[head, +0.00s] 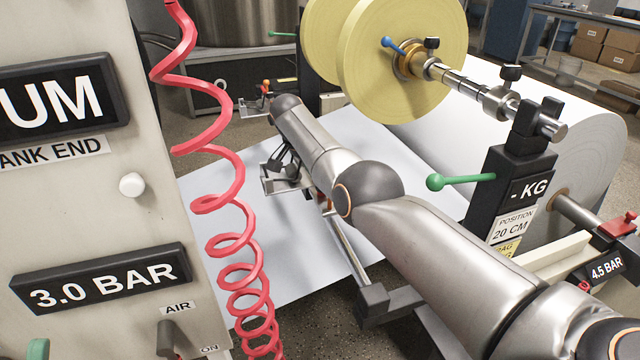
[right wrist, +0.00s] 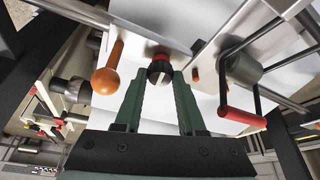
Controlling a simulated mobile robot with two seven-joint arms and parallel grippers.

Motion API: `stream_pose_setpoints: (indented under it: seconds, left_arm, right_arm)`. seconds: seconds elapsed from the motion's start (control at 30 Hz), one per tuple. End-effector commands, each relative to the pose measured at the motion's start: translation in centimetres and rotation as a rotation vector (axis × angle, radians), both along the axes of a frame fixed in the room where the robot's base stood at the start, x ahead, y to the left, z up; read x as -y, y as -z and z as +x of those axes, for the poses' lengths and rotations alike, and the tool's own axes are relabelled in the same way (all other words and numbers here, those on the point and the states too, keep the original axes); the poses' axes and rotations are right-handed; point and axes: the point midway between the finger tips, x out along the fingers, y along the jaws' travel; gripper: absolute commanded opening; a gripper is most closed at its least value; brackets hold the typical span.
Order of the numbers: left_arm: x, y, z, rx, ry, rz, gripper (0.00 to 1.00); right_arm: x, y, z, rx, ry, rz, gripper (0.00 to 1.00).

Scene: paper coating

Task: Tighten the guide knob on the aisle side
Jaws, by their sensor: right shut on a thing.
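In the right wrist view, my right gripper (right wrist: 161,80) has its two green fingers closed around a dark round knob with a red collar (right wrist: 160,68). The knob sits at the edge of a bright metal plate (right wrist: 140,38). I cannot tell whether it is the aisle-side guide knob. In the head view, my right arm comes in from the lower right and reaches over the white web (head: 330,140); its forearm largely hides the gripper and the knob. My left gripper is not in view.
An orange ball lever (right wrist: 106,78) stands close left of the fingers. A red-handled crank (right wrist: 243,112) is to the right. In the head view, a coiled red hose (head: 215,200) hangs left of my arm. A green-knobbed lever (head: 437,182) and yellow roll (head: 400,60) lie beyond the arm.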

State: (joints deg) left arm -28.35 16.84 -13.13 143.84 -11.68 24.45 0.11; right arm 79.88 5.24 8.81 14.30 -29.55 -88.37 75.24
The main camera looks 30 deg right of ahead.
Motion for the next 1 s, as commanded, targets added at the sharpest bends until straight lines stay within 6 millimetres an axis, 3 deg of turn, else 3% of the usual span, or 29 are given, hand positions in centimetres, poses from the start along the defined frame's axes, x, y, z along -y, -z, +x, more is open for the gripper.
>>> stream_pose_setpoints:
  seconds: [0.57, 0.6, 0.83, 1.0]
  left_arm:
    - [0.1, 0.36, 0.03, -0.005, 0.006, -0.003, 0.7]
    - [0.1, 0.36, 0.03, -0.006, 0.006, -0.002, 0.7]
    - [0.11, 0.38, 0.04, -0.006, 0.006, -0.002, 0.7]
    - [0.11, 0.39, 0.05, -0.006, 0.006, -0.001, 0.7]
  right_arm:
    - [-0.04, 0.07, -0.03, -0.001, 0.009, 0.002, 0.0]
    - [-0.03, 0.07, -0.02, -0.001, 0.009, 0.002, 0.41]
    - [-0.02, 0.04, -0.01, -0.001, 0.008, 0.001, 0.67]
    - [-0.01, 0.04, -0.03, -0.002, 0.008, 0.001, 0.69]
